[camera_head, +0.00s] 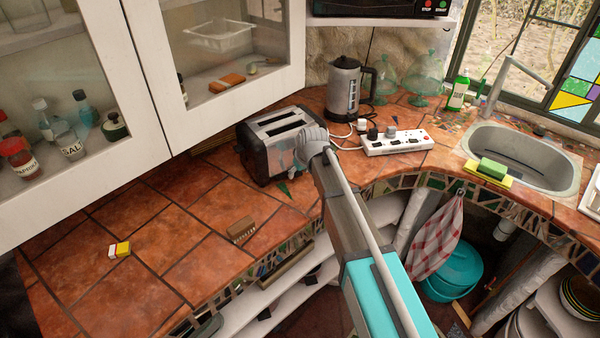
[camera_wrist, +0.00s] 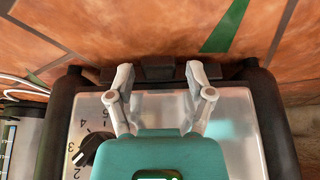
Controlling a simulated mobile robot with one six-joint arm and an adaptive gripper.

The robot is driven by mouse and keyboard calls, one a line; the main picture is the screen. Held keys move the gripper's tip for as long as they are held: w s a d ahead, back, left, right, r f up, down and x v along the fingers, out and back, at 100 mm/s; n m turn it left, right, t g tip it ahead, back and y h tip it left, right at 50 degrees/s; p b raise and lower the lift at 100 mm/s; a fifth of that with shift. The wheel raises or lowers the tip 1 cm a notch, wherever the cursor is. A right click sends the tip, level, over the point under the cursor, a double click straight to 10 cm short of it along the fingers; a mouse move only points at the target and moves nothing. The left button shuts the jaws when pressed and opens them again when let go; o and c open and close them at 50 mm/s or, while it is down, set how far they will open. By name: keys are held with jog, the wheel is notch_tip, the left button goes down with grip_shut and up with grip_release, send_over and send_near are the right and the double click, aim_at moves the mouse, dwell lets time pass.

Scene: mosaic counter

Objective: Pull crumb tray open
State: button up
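The black and silver toaster (camera_head: 268,158) stands on the tiled counter. Its silver end panel (camera_wrist: 235,125) fills much of the wrist view, with a numbered dial (camera_wrist: 92,148) at left. A dark block (camera_wrist: 158,66), which looks like the crumb tray's grip, sits at the panel's bottom edge, upper middle in the wrist view. My gripper (camera_wrist: 160,72) is open, its two fingers apart with the dark block between their tips. I cannot tell whether the fingertips touch it. In the head view my arm reaches the toaster's right end and the fingers are not clear.
A white power strip (camera_head: 398,142) with cables and a kettle (camera_head: 345,88) stand right of and behind the toaster. Glass-door cabinets (camera_head: 225,125) hang close above left.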

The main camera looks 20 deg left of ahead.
grip_shut()
jog(key=s+d, duration=0.2)
jog(key=d, duration=0.1)
jog(key=s+d, duration=0.3)
jog(key=d, duration=0.1)
jog(key=s+d, duration=0.3)
jog(key=shift+s+d, duration=0.15)
jog(key=shift+d, duration=0.05)
jog(key=shift+o, duration=1.8)
grip_release()
jog(key=shift+r, duration=0.1)
